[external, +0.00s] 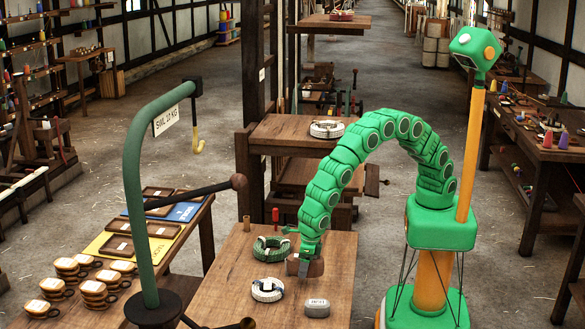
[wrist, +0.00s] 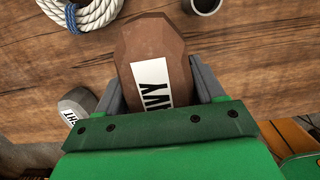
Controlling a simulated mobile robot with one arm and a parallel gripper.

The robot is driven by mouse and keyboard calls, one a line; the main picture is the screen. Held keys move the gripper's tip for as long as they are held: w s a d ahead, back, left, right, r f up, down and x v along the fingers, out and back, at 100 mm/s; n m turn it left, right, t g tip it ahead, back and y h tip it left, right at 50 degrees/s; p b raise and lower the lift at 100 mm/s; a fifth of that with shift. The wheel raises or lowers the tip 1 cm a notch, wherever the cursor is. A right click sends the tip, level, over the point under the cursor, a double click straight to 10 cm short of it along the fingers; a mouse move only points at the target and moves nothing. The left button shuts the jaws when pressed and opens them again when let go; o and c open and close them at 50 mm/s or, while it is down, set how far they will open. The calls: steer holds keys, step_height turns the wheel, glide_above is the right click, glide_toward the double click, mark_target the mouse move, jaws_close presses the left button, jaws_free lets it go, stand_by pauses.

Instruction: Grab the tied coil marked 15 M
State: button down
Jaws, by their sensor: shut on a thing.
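Two tied coils lie on the wooden bench: a green coil (external: 272,256) and, in front of it, a white coil (external: 258,294) with dark bands and a pale tag. Neither tag can be read, so I cannot tell which is marked 15 M. A white rope coil (wrist: 98,12) with a blue tie shows partly in the wrist view. My gripper (external: 305,264) is shut on a brown block (wrist: 150,50), whose white label shows the letters "VY". The block also shows at the fingers in the external view (external: 316,268). My gripper is apart from both coils.
A grey block (external: 317,306) with a label lies on the bench (external: 225,285) in front of my gripper. Another pale coil (external: 327,129) lies on a farther table. A green post with a hook (external: 197,146) stands left. A dark round cup-like thing (wrist: 206,4) shows at the wrist view's top.

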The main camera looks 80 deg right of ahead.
steer(key=shift+w+a+f, duration=0.25)
steer(key=shift+f, duration=0.1)
steer(key=shift+f, duration=0.1)
steer(key=shift+w+a+f, duration=0.1)
steer(key=shift+w+f, duration=0.05)
steer(key=shift+f, duration=1.55)
steer(key=shift+f, duration=0.1)
steer(key=shift+c, duration=0.7)
jaws_free()
